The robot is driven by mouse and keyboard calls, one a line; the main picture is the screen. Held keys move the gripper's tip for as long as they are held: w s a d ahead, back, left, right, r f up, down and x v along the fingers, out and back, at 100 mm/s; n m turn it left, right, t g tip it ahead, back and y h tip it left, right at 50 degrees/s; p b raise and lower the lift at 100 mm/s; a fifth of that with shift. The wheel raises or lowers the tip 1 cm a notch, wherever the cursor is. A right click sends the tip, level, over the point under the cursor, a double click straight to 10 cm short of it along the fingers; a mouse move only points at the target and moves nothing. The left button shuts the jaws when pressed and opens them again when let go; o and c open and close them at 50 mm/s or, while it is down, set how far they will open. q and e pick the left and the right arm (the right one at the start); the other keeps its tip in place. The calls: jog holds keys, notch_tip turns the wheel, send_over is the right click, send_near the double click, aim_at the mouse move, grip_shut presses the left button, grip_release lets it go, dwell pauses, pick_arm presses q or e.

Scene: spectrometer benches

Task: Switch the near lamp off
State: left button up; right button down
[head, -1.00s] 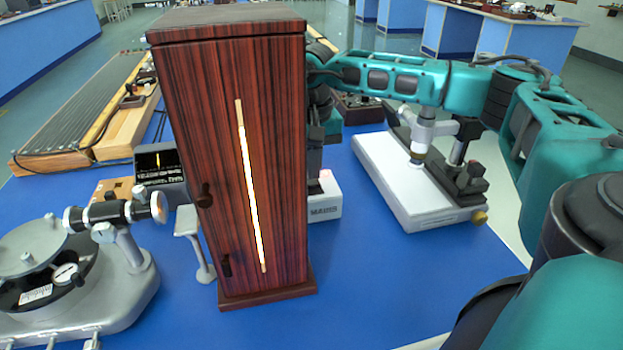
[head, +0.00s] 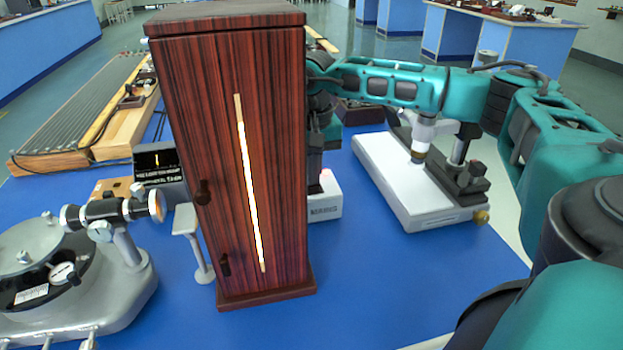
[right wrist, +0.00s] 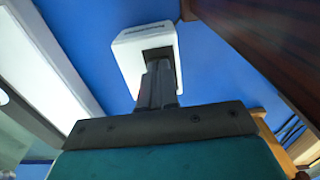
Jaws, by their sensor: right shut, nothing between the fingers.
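A tall dark-red wood lamp housing (head: 195,130) stands upright at the near middle of the blue bench, its narrow vertical slit (head: 247,185) glowing bright. Behind its right side is a low white box (head: 324,207) with dark lettering on its front. A small reddish patch shows near its top. My right gripper (head: 315,180) is mostly hidden behind the housing, over this box. In the right wrist view, my right gripper (right wrist: 158,72) is shut and empty, its tips at the dark recess of the white box (right wrist: 126,62). I cannot tell whether they touch. My left gripper is not in view.
A grey round instrument with a telescope (head: 110,212) stands at the left, near a small dark display (head: 160,172). A white-based device (head: 385,180) stands at the right, under my right forearm. Bare blue bench (head: 400,265) lies at the front right.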

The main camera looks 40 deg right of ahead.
jog(key=shift+f, duration=0.25)
jog(key=shift+r, duration=0.15)
jog(key=shift+r+p, duration=0.55)
jog(key=shift+p, duration=0.05)
notch_tip(320, 180, up, 6)
jog(key=p, duration=0.4)
jog(key=shift+f, duration=0.1)
